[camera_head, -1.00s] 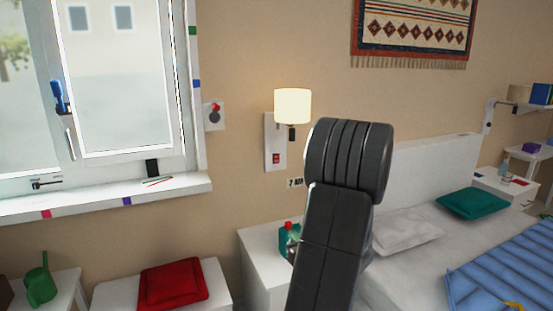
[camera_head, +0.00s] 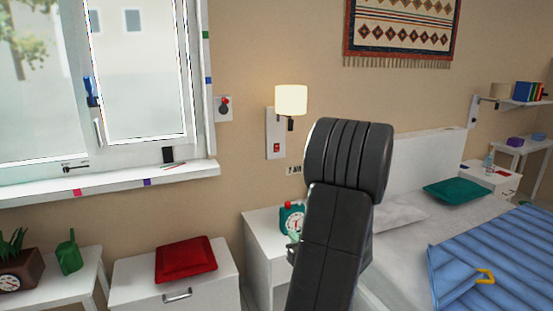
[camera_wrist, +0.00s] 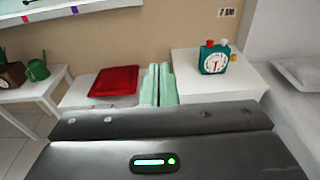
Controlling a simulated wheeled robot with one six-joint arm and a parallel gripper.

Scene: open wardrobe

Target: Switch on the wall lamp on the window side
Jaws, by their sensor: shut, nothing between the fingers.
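The wall lamp on the window side (camera_head: 291,99) hangs on a white wall plate, right of the window. Its cream shade looks bright. A red switch (camera_head: 277,148) sits low on that plate. My gripper (camera_wrist: 160,72) shows in the wrist view as two pale green fingers held together, empty. It points towards the wall between the red cushion and the bedside table, apart from the lamp. In the head view my arm hides most of the gripper. The lamp and switch are outside the wrist view.
A bedside table (camera_head: 262,228) with a teal clock (camera_head: 291,218) stands below the lamp. A white chest (camera_head: 205,290) with a red cushion (camera_head: 186,260) is left of it, the bed (camera_head: 400,248) right.

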